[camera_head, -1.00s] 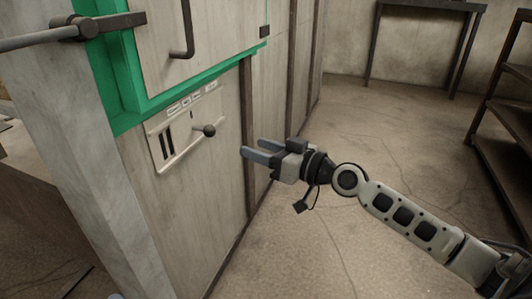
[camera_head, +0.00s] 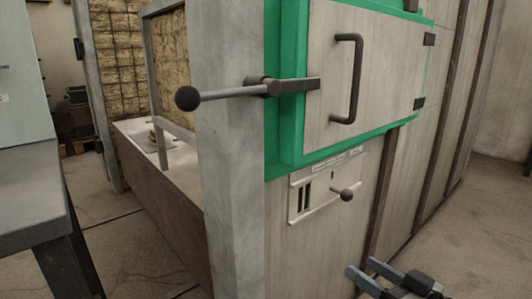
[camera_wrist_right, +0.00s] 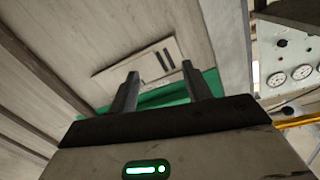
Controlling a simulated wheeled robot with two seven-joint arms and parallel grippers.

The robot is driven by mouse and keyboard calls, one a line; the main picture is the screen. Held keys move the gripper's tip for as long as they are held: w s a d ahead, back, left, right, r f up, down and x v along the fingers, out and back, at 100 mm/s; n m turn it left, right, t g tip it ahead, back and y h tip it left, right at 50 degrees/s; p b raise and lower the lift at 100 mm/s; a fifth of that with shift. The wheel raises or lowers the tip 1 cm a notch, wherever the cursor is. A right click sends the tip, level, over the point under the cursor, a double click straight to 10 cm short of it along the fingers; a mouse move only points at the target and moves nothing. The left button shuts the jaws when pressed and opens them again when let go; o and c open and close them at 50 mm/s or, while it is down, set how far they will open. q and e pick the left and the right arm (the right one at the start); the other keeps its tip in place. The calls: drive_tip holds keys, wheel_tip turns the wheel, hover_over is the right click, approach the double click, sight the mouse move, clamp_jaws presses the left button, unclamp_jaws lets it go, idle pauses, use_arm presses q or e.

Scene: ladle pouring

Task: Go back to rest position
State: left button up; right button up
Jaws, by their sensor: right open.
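My right gripper (camera_head: 372,274) is at the lower right of the head view, cut off by the bottom edge. It is open and empty, below and to the right of the slotted lever panel (camera_head: 327,186). In the right wrist view its two fingers (camera_wrist_right: 160,92) stand apart with nothing between them, and the panel (camera_wrist_right: 148,60) shows beyond them. The panel's small ball-ended lever (camera_head: 347,195) is clear of the gripper in the head view. My left gripper is not in view.
A furnace-like cabinet has a green-framed door (camera_head: 375,75) with a vertical handle (camera_head: 349,80). A long ball-ended latch bar (camera_head: 235,93) sticks out left. A grey table (camera_head: 32,185) stands at left. Gauges (camera_wrist_right: 290,75) show in the wrist view. Open floor lies at right (camera_head: 480,230).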

drive_tip(key=s+a+r+m, duration=0.2)
drive_tip(key=s+a+r, duration=0.1)
drive_tip(key=s+a, duration=1)
use_arm(q)
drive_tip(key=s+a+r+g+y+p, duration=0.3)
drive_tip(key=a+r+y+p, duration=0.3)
drive_tip(key=p, duration=2.5)
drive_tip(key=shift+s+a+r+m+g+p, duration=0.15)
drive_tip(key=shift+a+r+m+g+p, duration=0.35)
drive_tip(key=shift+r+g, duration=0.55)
use_arm(e)
drive_tip(key=s+d+r+g+h, duration=0.2)
drive_tip(key=d+r+g+h, duration=0.2)
drive_tip(key=d+r+h, duration=0.2)
drive_tip(key=shift+s+d+r+n, duration=0.25)
drive_tip(key=shift+s+r+n, duration=0.05)
drive_tip(key=shift+r, duration=1)
